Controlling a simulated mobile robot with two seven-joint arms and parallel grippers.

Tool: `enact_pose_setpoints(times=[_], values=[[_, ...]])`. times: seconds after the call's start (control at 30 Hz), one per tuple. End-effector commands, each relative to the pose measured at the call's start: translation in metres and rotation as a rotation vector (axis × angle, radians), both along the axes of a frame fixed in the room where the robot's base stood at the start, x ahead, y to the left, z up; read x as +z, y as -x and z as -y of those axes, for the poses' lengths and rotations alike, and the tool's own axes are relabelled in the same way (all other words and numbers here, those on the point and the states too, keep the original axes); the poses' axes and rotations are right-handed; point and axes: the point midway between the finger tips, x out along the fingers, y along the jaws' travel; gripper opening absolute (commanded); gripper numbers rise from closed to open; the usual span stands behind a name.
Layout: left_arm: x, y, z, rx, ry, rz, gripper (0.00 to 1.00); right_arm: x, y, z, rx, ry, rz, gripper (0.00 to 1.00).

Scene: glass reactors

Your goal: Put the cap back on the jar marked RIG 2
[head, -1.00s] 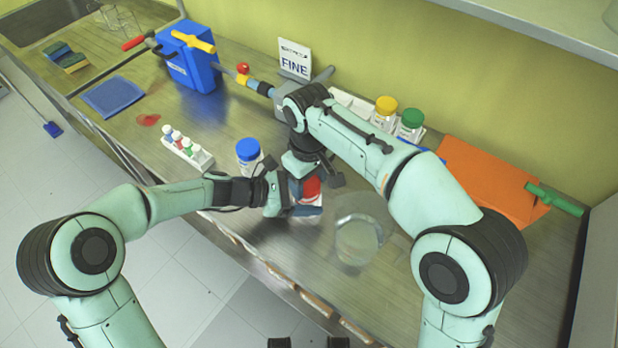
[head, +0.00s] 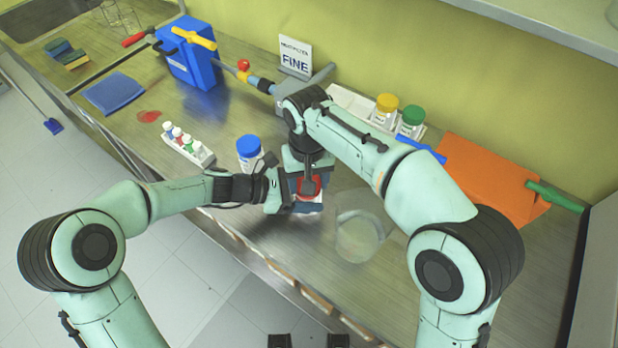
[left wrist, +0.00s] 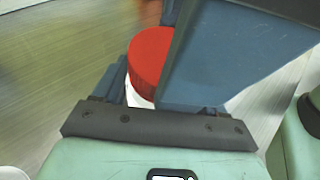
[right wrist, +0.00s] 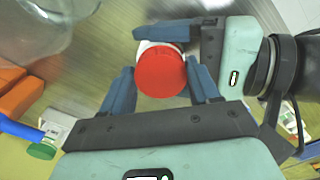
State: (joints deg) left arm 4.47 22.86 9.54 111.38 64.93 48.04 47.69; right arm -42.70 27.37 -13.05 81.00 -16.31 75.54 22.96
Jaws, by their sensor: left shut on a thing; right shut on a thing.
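A red cap (head: 309,187) sits on top of a white jar (head: 307,209) at the front of the bench. My left gripper (head: 296,196) is shut on the jar from the left side. My right gripper (head: 309,178) points down from above, shut on the red cap. In the right wrist view the cap (right wrist: 160,73) lies between my blue fingers, with a white edge of the jar (right wrist: 146,46) showing past it. In the left wrist view the cap (left wrist: 150,60) is above the white jar body (left wrist: 138,100). No RIG 2 marking is readable; whether the cap is fully seated is unclear.
A blue-capped jar (head: 249,150) and a vial rack (head: 189,147) stand left of the grippers. A clear glass vessel (head: 360,235) stands close to the right. Yellow-capped (head: 385,108) and green-capped (head: 411,119) jars, an orange sheet (head: 490,178) and a FINE sign (head: 295,58) are behind.

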Motion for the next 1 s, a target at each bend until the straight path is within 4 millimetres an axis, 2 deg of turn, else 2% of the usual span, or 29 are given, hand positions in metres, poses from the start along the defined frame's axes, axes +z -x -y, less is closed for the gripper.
enact_pose_setpoints(times=[0.3, 0.33, 0.4, 0.87, 1.0], values=[[-0.0003, 0.0002, 0.0, 0.0, -0.001, 0.0, 0.0, 0.0005, -0.0002, -0.0004, -0.03, -0.001, 0.001, 0.33], [-0.0004, 0.0002, 0.0, 0.0, -0.001, -0.001, 0.0, 0.0006, -0.0002, -0.0004, -0.03, -0.001, 0.001, 0.67], [-0.0004, 0.0002, 0.0001, -0.001, -0.001, -0.001, 0.0, 0.0005, -0.0001, -0.0004, -0.029, -0.001, 0.001, 0.86], [0.0, 0.0011, 0.0023, -0.005, 0.001, -0.001, 0.0, 0.0002, 0.0017, -0.0046, -0.022, -0.008, -0.001, 0.86], [-0.0001, 0.0013, 0.0026, -0.005, 0.001, -0.001, 0.0, 0.0075, 0.0017, -0.0055, -0.021, -0.009, 0.0, 0.86]])
